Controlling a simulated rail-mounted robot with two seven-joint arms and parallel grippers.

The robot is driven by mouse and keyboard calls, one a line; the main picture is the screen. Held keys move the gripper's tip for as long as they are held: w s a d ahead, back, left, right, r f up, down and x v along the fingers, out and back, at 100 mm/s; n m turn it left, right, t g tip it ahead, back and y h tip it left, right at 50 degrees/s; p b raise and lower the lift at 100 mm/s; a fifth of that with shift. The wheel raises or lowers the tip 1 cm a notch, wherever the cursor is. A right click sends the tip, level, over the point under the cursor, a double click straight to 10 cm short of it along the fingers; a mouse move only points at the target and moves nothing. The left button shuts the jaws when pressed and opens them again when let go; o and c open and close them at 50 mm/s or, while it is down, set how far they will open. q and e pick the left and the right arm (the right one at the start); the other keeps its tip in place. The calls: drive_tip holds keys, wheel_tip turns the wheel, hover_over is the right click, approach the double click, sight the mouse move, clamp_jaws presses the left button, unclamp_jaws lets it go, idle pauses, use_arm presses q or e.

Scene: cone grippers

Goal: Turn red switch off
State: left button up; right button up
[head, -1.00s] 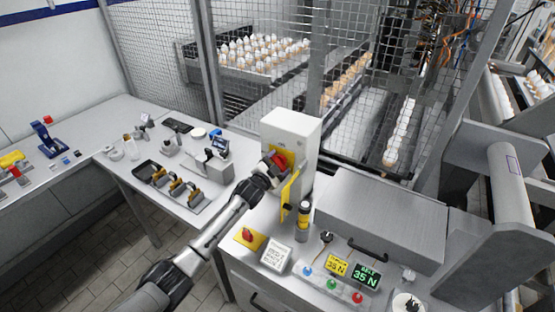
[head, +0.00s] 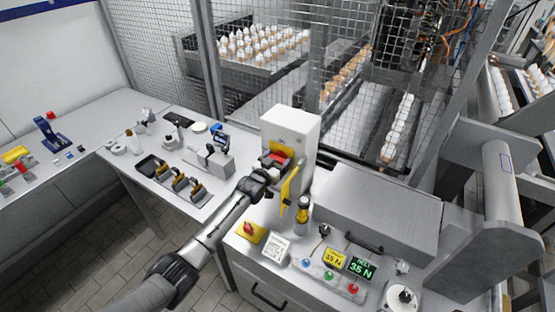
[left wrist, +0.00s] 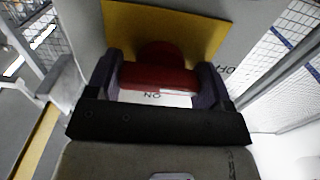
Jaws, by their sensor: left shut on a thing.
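The red switch (head: 278,158) sits on a yellow plate (head: 285,147) on the front of a white box (head: 300,130) on the console. My left gripper (head: 268,170) is at the box front, shut on the red switch handle. In the left wrist view the red handle (left wrist: 160,77) lies crosswise between the two fingers of the left gripper (left wrist: 162,82). An upside-down "ON" label shows just below the handle, and a slanted "OFF" label to its right. The handle's ends are partly hidden by the fingers. My right gripper is not in view.
A yellow flap (head: 290,186) hangs at the box front, close to the gripper. A yellow-topped cylinder (head: 303,210) stands below it. Another red knob (head: 249,229) on a yellow plate, displays and buttons are on the console. Mesh fencing (head: 265,60) stands behind.

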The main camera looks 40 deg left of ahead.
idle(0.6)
use_arm(q)
drive_tip(key=o, duration=0.9)
drive_tip(key=shift+s, duration=0.1)
drive_tip(key=shift+s, duration=0.25)
drive_tip(key=s, duration=0.4)
drive_tip(key=s+d+p, duration=0.1)
drive_tip(key=s, duration=0.3)
drive_tip(key=s+p, duration=0.1)
drive_tip(key=s, duration=0.4)
drive_tip(key=shift+d, duration=0.25)
